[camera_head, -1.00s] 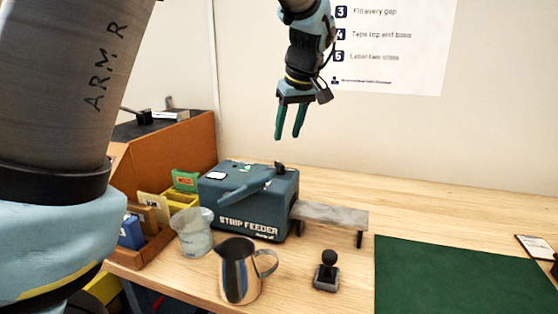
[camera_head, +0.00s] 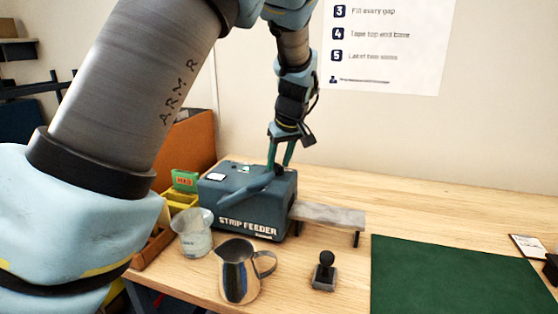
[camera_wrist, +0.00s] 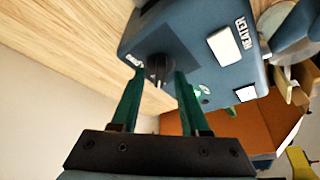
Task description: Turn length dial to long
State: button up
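The blue strip feeder (camera_head: 262,205) stands on the wooden bench, and its top fills the upper middle of the wrist view (camera_wrist: 185,22). The length dial (camera_wrist: 157,68) is a small dark knob on a darker plate on the feeder's top. My gripper (camera_head: 281,161) points down over the back of the feeder. In the wrist view its two green fingers (camera_wrist: 160,76) are apart, one on each side of the dial. I cannot tell whether they touch it. The fingers largely hide the dial in the head view, and its setting is not readable.
A steel jug (camera_head: 238,272), a clear measuring cup (camera_head: 193,236) and a black-handled stamp (camera_head: 325,272) stand in front. A grey outfeed shelf (camera_head: 330,214) and green mat (camera_head: 450,280) are at right.

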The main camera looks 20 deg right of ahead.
grip_shut()
jog(key=shift+m, duration=0.3)
dwell(0.4)
jog(key=m+b, duration=0.1)
jog(key=m+h+b, duration=0.1)
jog(key=m+b, duration=0.1)
jog(key=shift+w+a+f+m+h, duration=0.1)
jog(key=shift+a+m+h, duration=0.15)
jog(key=shift+m+h, duration=0.15)
jog(key=m+g+h+b, duration=0.1)
jog(key=m+b, duration=0.1)
jog(key=m, duration=0.2)
jog(key=shift+w, duration=0.1)
jog(key=m+b, duration=0.1)
jog(key=m, duration=0.1)
jog(key=m+g+h, duration=0.1)
jog(key=m, duration=0.2)
jog(key=shift+w+a+g+h+b, duration=0.1)
jog(key=shift+g+h+b, duration=0.2)
jog(key=shift+b, duration=0.05)
jog(key=shift+m+g+b, duration=0.4)
jog(key=shift+m+g, duration=0.5)
jog(key=shift+m, duration=1.3)
